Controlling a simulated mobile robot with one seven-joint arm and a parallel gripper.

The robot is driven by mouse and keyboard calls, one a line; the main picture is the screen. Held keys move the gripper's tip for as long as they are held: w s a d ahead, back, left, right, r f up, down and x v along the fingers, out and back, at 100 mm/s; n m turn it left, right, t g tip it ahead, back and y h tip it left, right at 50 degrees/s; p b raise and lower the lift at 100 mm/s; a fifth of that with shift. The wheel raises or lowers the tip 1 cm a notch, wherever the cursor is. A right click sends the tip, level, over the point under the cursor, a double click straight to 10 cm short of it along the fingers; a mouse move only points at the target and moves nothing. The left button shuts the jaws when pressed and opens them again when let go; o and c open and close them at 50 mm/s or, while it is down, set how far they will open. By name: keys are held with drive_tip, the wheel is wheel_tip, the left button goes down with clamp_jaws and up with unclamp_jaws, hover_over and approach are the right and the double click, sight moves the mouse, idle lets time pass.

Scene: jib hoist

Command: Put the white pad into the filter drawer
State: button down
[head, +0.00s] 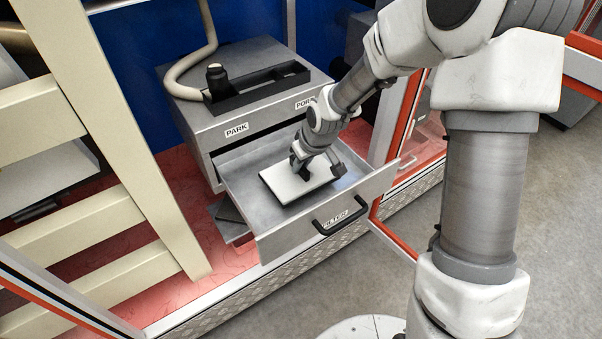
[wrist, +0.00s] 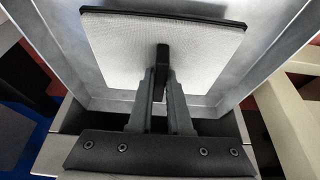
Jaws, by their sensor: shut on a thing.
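The white pad (head: 283,186) is a flat square plate with a dark edge, within the outline of the open filter drawer (head: 285,237). In the wrist view the pad (wrist: 120,50) has a black upright tab (wrist: 161,62) at its middle. My gripper (head: 306,172) is over the pad, its fingers (wrist: 160,88) shut on this tab. The drawer wall (wrist: 77,52) shows around the pad in the wrist view. Whether the pad rests on the drawer floor or hangs just above it, I cannot tell. The fingertips partly hide the pad in the head view.
The grey cabinet (head: 187,115) with PARK and PORT labels stands behind the drawer. Cream rails (head: 130,120) stand at left. An orange-edged frame (head: 398,130) is at right.

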wheel_tip(320, 180, down, 2)
drive_tip(key=shift+f+b, duration=0.25)
drive_tip(key=shift+b, duration=0.05)
drive_tip(key=c, duration=0.8)
unclamp_jaws()
drive_tip(key=shift+c, duration=0.2)
drive_tip(key=p+v, duration=0.5)
drive_tip(key=v, duration=0.7)
drive_tip(key=shift+r, duration=0.2)
